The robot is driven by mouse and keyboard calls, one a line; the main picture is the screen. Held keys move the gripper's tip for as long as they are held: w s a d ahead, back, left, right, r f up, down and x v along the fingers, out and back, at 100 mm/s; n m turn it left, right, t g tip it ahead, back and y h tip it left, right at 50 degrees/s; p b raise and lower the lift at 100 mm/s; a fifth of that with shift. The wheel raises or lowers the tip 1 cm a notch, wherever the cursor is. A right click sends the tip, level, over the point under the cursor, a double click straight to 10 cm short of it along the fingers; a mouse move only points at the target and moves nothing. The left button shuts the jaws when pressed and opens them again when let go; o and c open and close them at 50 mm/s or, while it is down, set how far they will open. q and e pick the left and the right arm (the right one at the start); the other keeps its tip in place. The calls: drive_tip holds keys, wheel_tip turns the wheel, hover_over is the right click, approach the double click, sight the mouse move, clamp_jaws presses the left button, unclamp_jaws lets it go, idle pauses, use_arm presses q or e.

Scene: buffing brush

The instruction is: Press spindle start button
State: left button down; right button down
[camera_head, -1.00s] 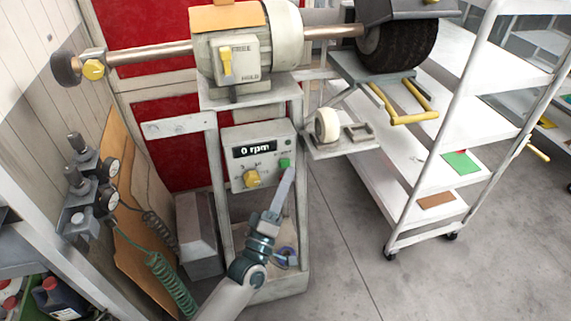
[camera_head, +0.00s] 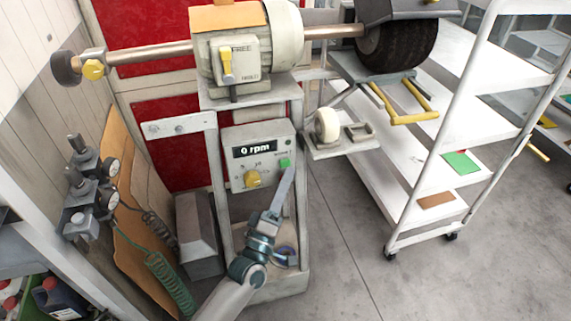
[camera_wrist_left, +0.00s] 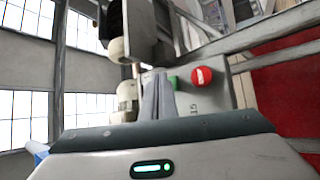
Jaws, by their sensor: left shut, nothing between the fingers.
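The grey control box (camera_head: 270,140) is on the machine's stand, with a display reading "0 rpm" (camera_head: 255,149), a yellow knob (camera_head: 252,179) and a green button (camera_head: 285,163). My left gripper (camera_head: 290,170) is shut and empty, its tips at or just below the green button; I cannot tell if they touch. In the left wrist view the shut fingers (camera_wrist_left: 158,95) point at the box, partly covering the green button (camera_wrist_left: 173,82). A red round button (camera_wrist_left: 201,77) shows beside it. My right gripper is not in view.
The motor (camera_head: 240,50) with its shaft and a dark brush wheel (camera_head: 398,42) is above the box. A small shelf (camera_head: 345,149) with a white roll juts out at right. A white cart (camera_head: 395,195) stands further right. Gauges and green coiled hose (camera_head: 170,280) are at left.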

use_arm(q)
drive_tip(key=shift+w+a, duration=0.3)
drive_tip(key=shift+w, duration=0.5)
idle(0.8)
drive_tip(key=shift+s+d, duration=0.1)
drive_tip(key=shift+s, duration=0.1)
drive_tip(key=shift+s+d, duration=0.2)
drive_tip(key=shift+s, duration=0.45)
drive_tip(key=shift+s+d+p, duration=0.25)
drive_tip(key=shift+s, duration=0.55)
drive_tip(key=shift+s+d+p, duration=0.25)
drive_tip(key=shift+s+p, duration=0.05)
drive_tip(key=shift+s, duration=0.45)
drive_tip(key=shift+s+d+p, duration=0.25)
drive_tip(key=shift+s, duration=0.55)
